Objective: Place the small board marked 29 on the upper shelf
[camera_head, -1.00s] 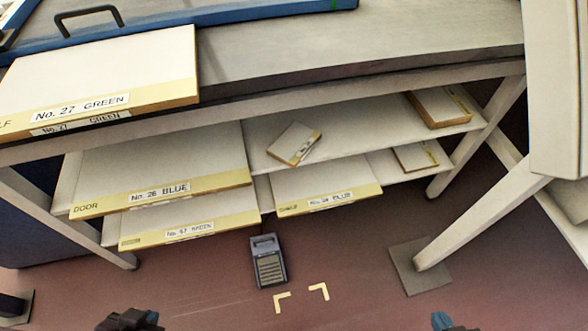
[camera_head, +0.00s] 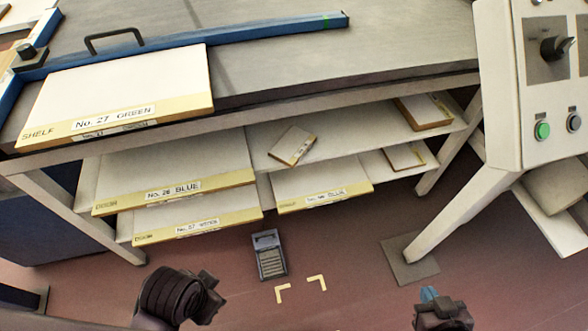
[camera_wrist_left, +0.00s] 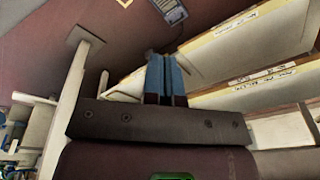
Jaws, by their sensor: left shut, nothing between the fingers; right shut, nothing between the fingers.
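A small board (camera_head: 292,146) lies askew on the upper shelf (camera_head: 345,140) below the tabletop. Another small board (camera_head: 424,111) lies at that shelf's right end, and a third (camera_head: 405,157) lies on the lower shelf at the right. Their markings are too small to read, so I cannot tell which is 29. My left gripper (camera_head: 208,287) is at the bottom left, in front of and apart from the shelves; its blue fingers also show shut and empty in the left wrist view (camera_wrist_left: 165,78). My right gripper (camera_head: 430,295) is at the bottom right, shut, touching no board.
Large boards lie on the shelves, including No. 28 BLUE (camera_head: 175,180). No. 27 GREEN (camera_head: 120,95) lies on the tabletop (camera_head: 400,50) by a blue rail (camera_head: 230,36). A control box (camera_head: 550,90) stands right. A grey device (camera_head: 269,255) and yellow corner marks are on the floor.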

